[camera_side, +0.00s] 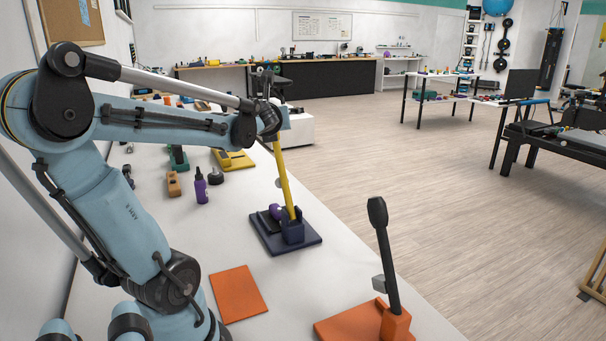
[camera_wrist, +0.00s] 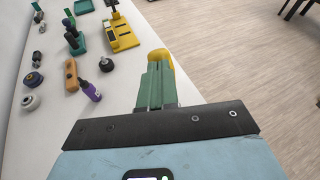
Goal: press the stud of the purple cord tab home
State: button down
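A dark navy press (camera_side: 272,242) stands on the white table in the side view, with a long yellow lever (camera_side: 285,185) rising from its block. A small purple piece, likely the cord tab (camera_side: 276,211), sits at the press beside the block. Its stud is too small to make out. My gripper (camera_wrist: 160,75) shows green fingers close together in the wrist view, right at the yellow lever's top (camera_wrist: 165,66). The fingers hide part of the lever, and I cannot tell whether they grip it. In the side view my arm's end covers the lever's top.
An orange press with a black lever (camera_side: 384,250) stands at the front right, near an orange mat (camera_side: 237,293). A purple bottle (camera_side: 201,187), an orange-brown block (camera_side: 174,184) and a yellow press (camera_side: 233,160) stand farther back. Bare table lies around the navy press.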

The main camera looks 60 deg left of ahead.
jog(key=a+f, duration=1.5)
jog(key=f, duration=0.3)
jog(key=shift+f, duration=0.1)
jog(key=v, duration=1.2)
jog(key=c, duration=1.8)
grip_release()
jog(key=shift+c, duration=0.2)
